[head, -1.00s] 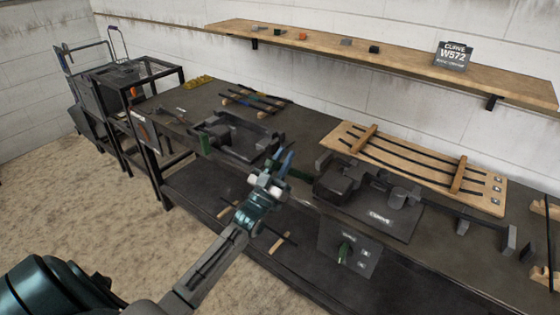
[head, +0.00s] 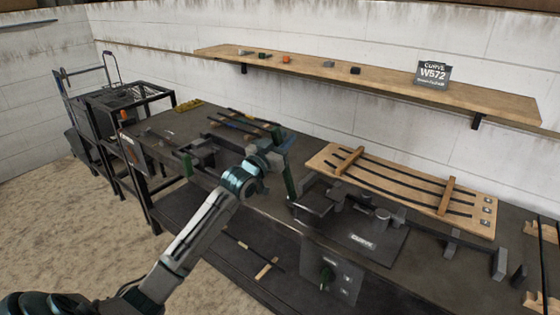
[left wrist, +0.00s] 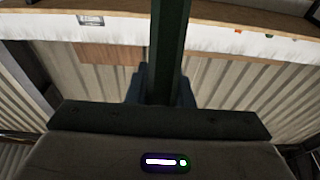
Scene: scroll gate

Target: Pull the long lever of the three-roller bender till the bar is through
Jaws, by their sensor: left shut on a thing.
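The three-roller bender (head: 345,218) is a dark machine on a plate marked "CURVE" at the bench's middle. Its long lever (head: 290,182) is dark green and shows at the machine's left side. My left gripper (head: 279,150) is shut on the lever, left of the bender. In the left wrist view the lever (left wrist: 172,40) runs up between the blue fingertips (left wrist: 160,90). A dark bar (head: 440,236) reaches right from the bender toward a small upright block. My gripper and the machine hide how the bar sits at the rollers. My right gripper is not in view.
A control panel with a green knob (head: 326,277) hangs at the bench front. Another dark fixture (head: 200,155) stands left. A wall shelf (head: 400,83) runs above. Floor at left is clear.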

